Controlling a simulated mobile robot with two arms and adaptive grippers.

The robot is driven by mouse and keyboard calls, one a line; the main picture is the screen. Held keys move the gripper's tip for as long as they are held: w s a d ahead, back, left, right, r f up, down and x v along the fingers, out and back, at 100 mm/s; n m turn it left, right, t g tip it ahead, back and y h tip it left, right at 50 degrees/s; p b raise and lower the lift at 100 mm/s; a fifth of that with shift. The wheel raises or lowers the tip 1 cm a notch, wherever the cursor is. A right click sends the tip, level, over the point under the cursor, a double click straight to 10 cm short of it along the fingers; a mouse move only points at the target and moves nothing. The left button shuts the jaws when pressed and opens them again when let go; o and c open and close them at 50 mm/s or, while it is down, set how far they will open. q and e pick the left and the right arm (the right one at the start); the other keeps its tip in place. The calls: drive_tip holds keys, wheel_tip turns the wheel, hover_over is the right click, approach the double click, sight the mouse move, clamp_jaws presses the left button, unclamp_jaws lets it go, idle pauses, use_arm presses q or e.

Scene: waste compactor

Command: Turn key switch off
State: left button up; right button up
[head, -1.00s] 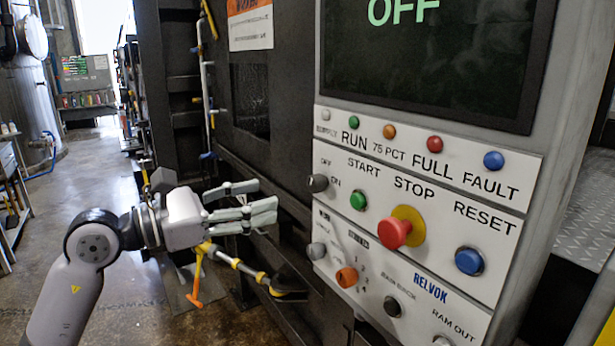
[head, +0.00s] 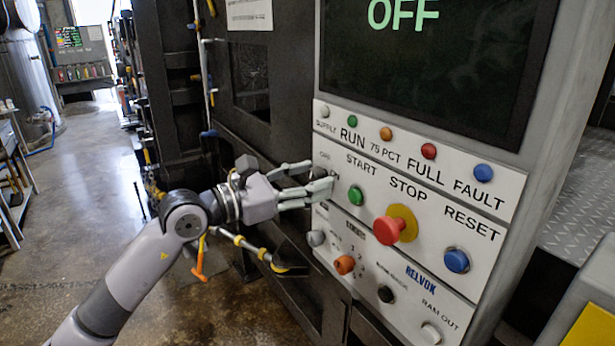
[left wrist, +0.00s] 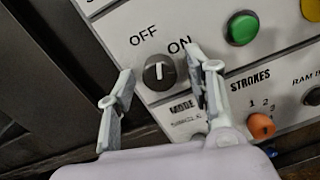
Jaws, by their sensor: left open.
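The key switch (left wrist: 159,72) is a dark round knob with a pale line, set in the white control panel (head: 420,192). In the left wrist view its line points roughly up between the OFF and ON labels; I cannot tell which setting it is at. In the head view my fingers mostly hide it. My left gripper (head: 320,177) is open at the panel's left edge, its two fingers on either side of the knob. I cannot tell whether they touch it. The screen (head: 430,70) above reads OFF in green. My right gripper is not in view.
A green start button (head: 356,195), a red stop button (head: 388,229) on a yellow ring and a blue reset button (head: 456,260) lie right of the switch. An orange knob (head: 344,264) sits below. Open floor (head: 90,210) lies to the left.

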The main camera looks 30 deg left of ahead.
use_arm(q)
drive_tip(key=shift+c, duration=0.2)
clamp_jaws()
drive_tip(key=n+p, duration=0.1)
drive_tip(key=n, duration=0.2)
drive_tip(key=shift+r, duration=0.15)
drive_tip(key=shift+n+p, duration=0.3)
drive_tip(key=shift+n, duration=0.5)
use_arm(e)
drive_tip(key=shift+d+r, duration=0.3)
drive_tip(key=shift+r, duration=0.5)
use_arm(q)
drive_tip(key=shift+c, duration=0.6)
unclamp_jaws()
drive_tip(key=shift+o, duration=0.8)
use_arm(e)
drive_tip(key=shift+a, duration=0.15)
